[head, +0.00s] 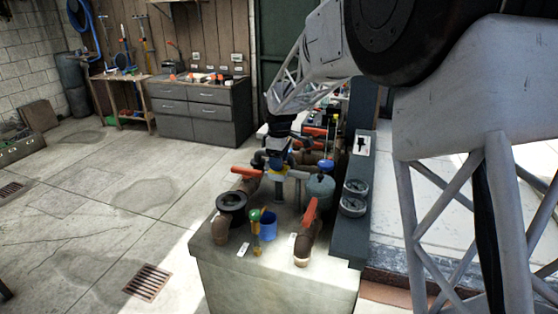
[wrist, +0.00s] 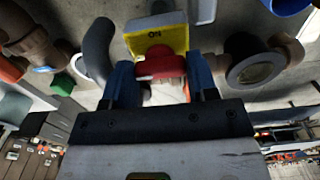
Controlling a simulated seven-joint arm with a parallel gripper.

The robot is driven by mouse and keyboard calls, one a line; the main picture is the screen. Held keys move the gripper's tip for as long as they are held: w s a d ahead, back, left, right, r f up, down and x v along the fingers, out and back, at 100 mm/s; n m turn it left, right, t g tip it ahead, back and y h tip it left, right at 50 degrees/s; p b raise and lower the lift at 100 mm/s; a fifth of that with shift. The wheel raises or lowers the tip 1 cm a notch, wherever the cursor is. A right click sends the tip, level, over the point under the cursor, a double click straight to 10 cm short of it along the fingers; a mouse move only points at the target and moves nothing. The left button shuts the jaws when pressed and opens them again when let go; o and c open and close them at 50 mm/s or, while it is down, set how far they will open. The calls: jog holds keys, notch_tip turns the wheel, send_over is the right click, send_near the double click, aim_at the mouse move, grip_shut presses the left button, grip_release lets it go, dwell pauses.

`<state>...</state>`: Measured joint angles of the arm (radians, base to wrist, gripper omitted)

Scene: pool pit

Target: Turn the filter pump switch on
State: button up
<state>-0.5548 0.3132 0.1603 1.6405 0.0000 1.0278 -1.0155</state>
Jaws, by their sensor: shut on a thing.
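In the wrist view, the filter pump switch shows as a red knob (wrist: 160,66) in front of a yellow plate (wrist: 155,38). The plate carries a dark label that looks like ON, upside down in this view. My gripper (wrist: 160,80) has its two blue fingers on either side of the red knob and is shut on it. In the head view, my gripper (head: 279,150) reaches down among the pipes over the concrete block. The knob is hidden there by my gripper, and its exact turn angle is hard to tell.
The concrete block (head: 275,285) carries brown pipes with orange valve handles (head: 309,212), a blue cup (head: 268,226), a black-rimmed fitting (head: 231,202) and round gauges (head: 353,206). A grey curved pipe (wrist: 97,55) stands close beside my left finger. Open floor (head: 110,200) lies left.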

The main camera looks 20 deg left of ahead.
jog(key=shift+m, duration=0.5)
jog(key=m, duration=1.2)
jog(key=shift+m, duration=0.3)
jog(key=m, duration=0.4)
jog(key=shift+m, duration=0.3)
jog(key=o, duration=0.9)
jog(key=shift+o, duration=0.2)
